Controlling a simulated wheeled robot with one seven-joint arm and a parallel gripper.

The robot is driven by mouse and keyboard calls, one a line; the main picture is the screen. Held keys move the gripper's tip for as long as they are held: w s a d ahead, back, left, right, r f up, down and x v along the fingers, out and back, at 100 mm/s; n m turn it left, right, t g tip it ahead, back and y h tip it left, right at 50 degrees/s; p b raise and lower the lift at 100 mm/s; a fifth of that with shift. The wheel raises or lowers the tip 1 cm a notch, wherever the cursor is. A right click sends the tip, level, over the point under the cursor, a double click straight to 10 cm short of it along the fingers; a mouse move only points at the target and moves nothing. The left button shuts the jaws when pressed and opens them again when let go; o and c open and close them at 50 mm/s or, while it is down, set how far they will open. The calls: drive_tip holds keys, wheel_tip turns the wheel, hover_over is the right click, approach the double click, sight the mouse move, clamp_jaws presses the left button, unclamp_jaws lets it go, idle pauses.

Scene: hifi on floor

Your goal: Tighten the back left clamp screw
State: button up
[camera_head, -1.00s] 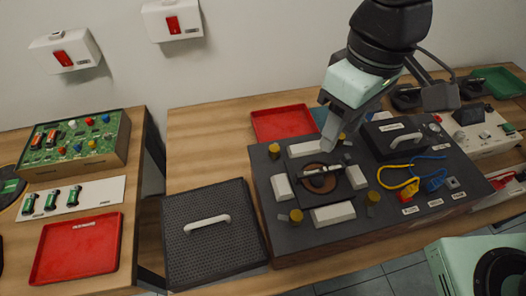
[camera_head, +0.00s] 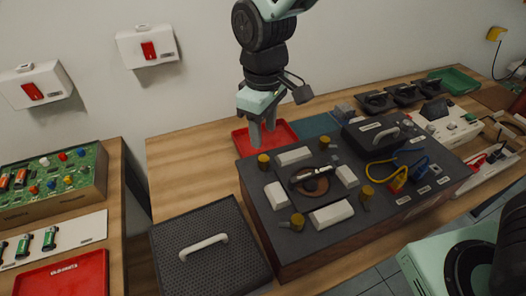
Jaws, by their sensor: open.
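The back left clamp screw is a brass knob (camera_head: 263,161) at the back left corner of the dark test box (camera_head: 250,197). Similar brass knobs stand at the back right (camera_head: 325,143), front right (camera_head: 367,192) and front left (camera_head: 297,221), around white blocks and a round brown disc (camera_head: 314,187). My gripper (camera_head: 262,141) points down with its fingers apart and nothing between them. In the picture its fingertips are just above the back left knob, in front of the red tray. I cannot tell its exact height or depth, but I see no grip on the knob.
A red tray (camera_head: 285,133) lies behind the box. A dark perforated lid (camera_head: 168,240) with a white handle lies to its left. A black handled unit (camera_head: 363,141) and yellow and blue cables (camera_head: 380,168) occupy the box's right side. Bare wood (camera_head: 180,165) shows at left.

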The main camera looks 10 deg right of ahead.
sight(264, 158)
wheel_tip(264, 158, down, 8)
drive_tip(key=shift+p, duration=0.3)
clamp_jaws()
